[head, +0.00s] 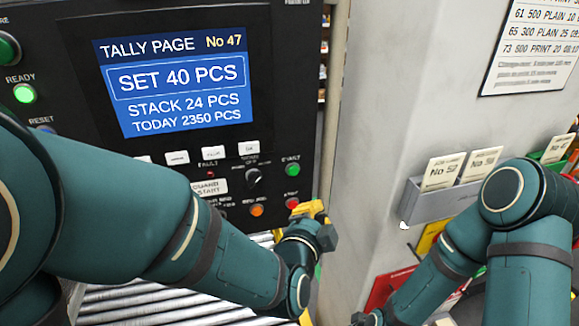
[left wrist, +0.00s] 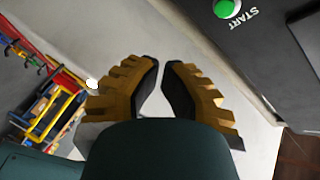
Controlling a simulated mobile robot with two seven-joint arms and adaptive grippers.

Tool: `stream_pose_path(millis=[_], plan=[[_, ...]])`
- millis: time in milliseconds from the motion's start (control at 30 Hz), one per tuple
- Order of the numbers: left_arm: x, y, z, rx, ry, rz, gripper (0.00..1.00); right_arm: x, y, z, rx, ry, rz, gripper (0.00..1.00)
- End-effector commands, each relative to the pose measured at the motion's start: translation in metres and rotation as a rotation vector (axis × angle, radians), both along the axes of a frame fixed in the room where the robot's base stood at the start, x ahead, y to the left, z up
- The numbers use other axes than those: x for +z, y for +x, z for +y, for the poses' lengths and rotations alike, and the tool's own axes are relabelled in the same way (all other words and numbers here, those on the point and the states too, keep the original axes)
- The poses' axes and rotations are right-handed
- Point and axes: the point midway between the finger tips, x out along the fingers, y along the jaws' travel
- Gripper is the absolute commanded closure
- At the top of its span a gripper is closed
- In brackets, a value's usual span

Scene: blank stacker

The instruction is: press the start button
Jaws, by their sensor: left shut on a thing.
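The start button is a round green button (head: 292,170) at the right side of the black control panel, with a red button (head: 292,202) below it. In the left wrist view the green button (left wrist: 228,9) with its START label is at the top edge, beyond and right of my fingertips. My left gripper (head: 312,210) has yellow fingers and is just below and right of the start button in the head view, apart from it. Its fingertips (left wrist: 160,63) are nearly together, and I see no object between them.
The panel's screen (head: 175,80) reads SET 40 PCS. An orange button (head: 257,210) and a black knob (head: 254,177) sit left of the start button. Metal rollers (head: 170,305) lie below. A grey card holder (head: 445,203) is on the pale wall at right.

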Motion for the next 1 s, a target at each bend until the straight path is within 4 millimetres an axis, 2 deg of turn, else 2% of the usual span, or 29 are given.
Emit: stream_pose_path(millis=[100, 533, 1000], plan=[[0.005, -0.001, -0.001, -0.004, 0.009, -0.016, 1.0, 0.001, 0.0, 0.0, -0.001, 0.0, -0.001, 0.53], [0.004, 0.004, 0.0, -0.002, 0.008, -0.014, 1.0, -0.002, 0.0, 0.0, -0.001, 0.0, 0.0, 0.53], [0.003, 0.058, 0.019, 0.0, 0.008, -0.014, 1.0, -0.02, 0.0, 0.001, -0.001, -0.004, 0.001, 0.53]])
